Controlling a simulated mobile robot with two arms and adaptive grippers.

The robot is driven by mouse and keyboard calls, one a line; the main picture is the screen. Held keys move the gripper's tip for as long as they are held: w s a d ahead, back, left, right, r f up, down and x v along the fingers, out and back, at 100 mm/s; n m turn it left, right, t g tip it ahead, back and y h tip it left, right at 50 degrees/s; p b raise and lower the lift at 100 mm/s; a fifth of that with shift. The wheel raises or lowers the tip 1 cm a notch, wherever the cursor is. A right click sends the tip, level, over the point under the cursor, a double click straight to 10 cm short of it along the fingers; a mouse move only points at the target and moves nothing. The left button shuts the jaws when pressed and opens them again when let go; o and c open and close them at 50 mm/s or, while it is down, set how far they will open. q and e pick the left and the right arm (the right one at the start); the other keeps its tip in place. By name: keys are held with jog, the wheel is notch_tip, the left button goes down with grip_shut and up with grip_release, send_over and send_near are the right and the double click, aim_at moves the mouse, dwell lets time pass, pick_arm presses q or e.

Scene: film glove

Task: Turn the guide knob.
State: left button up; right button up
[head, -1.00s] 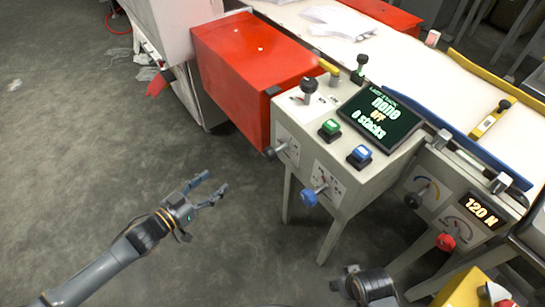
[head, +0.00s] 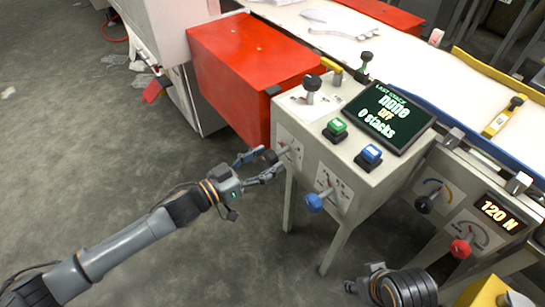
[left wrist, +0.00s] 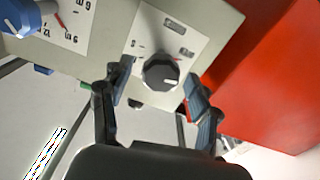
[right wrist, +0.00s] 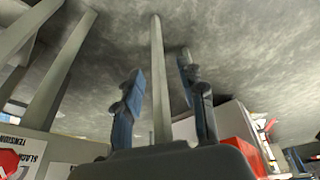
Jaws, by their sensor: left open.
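A round dark knob (head: 270,156) sticks out on a shaft from the left front plate of the beige control box. In the left wrist view this knob (left wrist: 161,72) has a white pointer mark and a small scale plate behind it; the lettering is too small to read as "guide". My left gripper (head: 265,166) is open, with one finger on each side of the knob. The left wrist view shows gaps between fingers and knob, so contact cannot be told. My right gripper (right wrist: 160,75) is open and empty, below and in front of the panels.
A blue knob (head: 314,202) sits right of the dark knob on the same face. Green (head: 335,130) and blue (head: 369,155) buttons, a black-topped lever (head: 312,84) and a screen (head: 388,117) are on top. A red box (head: 245,65) stands behind left. Open floor lies left.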

aim_at(278, 154)
pick_arm(q)
jog(key=shift+x, duration=1.3)
pick_arm(e)
jog(key=shift+s+r, duration=0.25)
jog(key=shift+r, duration=0.35)
pick_arm(q)
jog(key=c, duration=1.2)
